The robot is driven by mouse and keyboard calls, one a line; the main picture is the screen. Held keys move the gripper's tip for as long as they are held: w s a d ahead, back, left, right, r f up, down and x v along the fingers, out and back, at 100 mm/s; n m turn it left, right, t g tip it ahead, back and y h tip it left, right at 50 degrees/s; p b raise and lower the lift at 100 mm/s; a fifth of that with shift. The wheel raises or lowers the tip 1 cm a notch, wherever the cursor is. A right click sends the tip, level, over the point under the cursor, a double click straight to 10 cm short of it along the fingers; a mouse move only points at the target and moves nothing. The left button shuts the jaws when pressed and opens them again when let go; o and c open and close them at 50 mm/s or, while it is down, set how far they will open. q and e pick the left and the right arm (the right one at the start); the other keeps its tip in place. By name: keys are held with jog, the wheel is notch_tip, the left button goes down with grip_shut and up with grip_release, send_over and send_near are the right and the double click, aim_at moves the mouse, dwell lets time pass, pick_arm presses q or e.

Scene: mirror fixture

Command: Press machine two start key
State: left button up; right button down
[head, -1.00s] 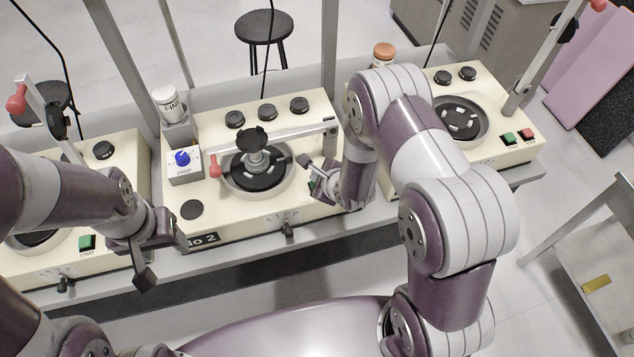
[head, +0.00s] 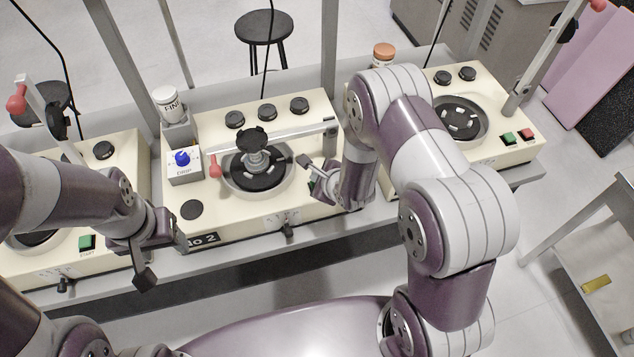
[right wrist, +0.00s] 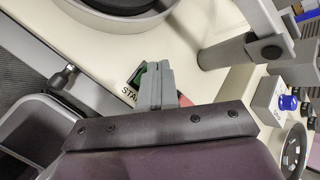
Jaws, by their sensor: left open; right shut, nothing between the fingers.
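Machine two (head: 225,220) is the cream unit in the middle, with a "No 2" plate on its front edge. Its green start key (right wrist: 136,76) shows in the right wrist view beside the "START" lettering, partly covered by my fingers. My right gripper (right wrist: 153,68) is shut and empty, its tips right at the key. I cannot tell whether they touch it. In the head view my right gripper (head: 314,186) is at the machine's right front and hides most of the key. My left gripper (head: 180,238) is open, near the machine's left front corner.
A red key (right wrist: 187,100) is partly visible behind my right fingers. A round plate with a red-handled arm (head: 215,168) and a blue-knobbed drip box (head: 183,160) are on machine two. Another machine (head: 510,155) stands to the right, one (head: 120,160) to the left.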

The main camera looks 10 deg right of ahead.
jog(key=shift+f, duration=0.1)
jog(key=shift+f, duration=0.35)
